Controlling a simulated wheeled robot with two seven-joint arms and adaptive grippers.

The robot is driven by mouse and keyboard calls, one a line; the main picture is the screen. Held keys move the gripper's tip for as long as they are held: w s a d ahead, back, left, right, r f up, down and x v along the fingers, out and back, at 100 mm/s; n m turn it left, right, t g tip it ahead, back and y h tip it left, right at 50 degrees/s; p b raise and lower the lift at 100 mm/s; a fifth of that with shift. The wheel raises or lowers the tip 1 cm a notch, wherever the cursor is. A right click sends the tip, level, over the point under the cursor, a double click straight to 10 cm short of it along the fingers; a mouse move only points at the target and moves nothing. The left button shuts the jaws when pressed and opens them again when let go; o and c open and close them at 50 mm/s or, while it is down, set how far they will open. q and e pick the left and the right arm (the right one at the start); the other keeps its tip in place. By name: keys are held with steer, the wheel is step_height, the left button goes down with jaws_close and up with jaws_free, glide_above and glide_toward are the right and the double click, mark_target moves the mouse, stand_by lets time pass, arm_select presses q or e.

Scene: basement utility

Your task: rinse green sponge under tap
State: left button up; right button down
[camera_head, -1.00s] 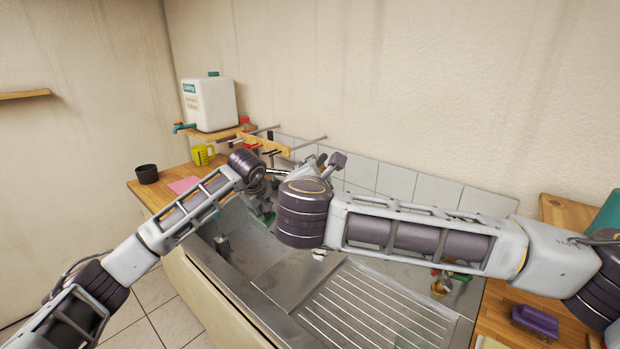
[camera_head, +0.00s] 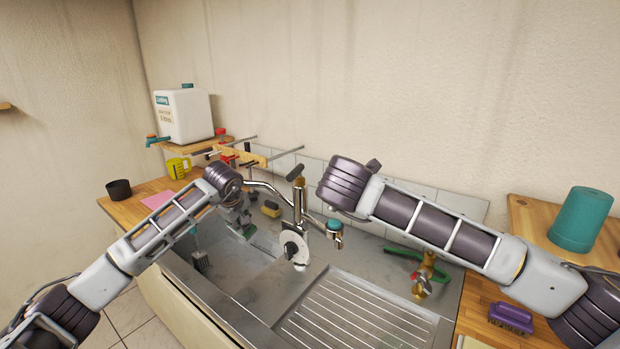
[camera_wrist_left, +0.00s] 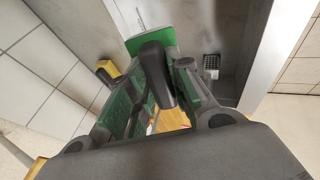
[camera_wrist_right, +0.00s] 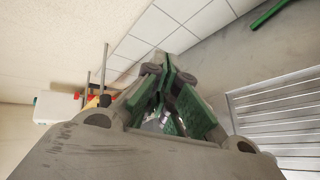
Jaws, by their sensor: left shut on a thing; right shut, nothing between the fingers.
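The green sponge (camera_wrist_left: 150,36) is at the fingertips of my left gripper (camera_wrist_left: 160,75), which is shut on it. In the head view the left gripper (camera_head: 240,222) is over the left part of the sink, with a little of the sponge (camera_head: 249,230) showing below it. The chrome tap (camera_head: 298,205) stands just to the right; its curved pipe passes behind my left wrist. I cannot see running water. My right gripper (camera_wrist_right: 166,72) is shut and empty in its wrist view; in the head view my own right wrist hides it.
A yellow sponge (camera_head: 270,209) lies behind the left gripper. A brass valve with a green handle (camera_head: 425,275) stands at the right of the sink. A ribbed drainboard (camera_head: 345,318) is clear at the front. A teal cup (camera_head: 581,220) and purple brush (camera_head: 511,317) are at right.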

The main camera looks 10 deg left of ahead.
steer(key=w+d+f+n+g+y, duration=0.25)
steer(key=w+d+g+y, duration=0.2)
steer(key=d+g, duration=0.3)
steer(key=s+a+r+n+g+y, duration=0.1)
steer(key=s+r+n+g+y, duration=0.1)
steer(key=n, duration=1.2)
steer(key=s+a+r+n+g+y, duration=0.2)
steer(key=r+n+y, duration=0.2)
steer(key=n, duration=1)
step_height(320, 180, up, 2)
steer(key=shift+a+r+y, duration=0.15)
steer(key=shift+r+y, duration=0.05)
steer(key=shift+y, duration=0.15)
stand_by(0.4)
steer(key=shift+s, duration=0.1)
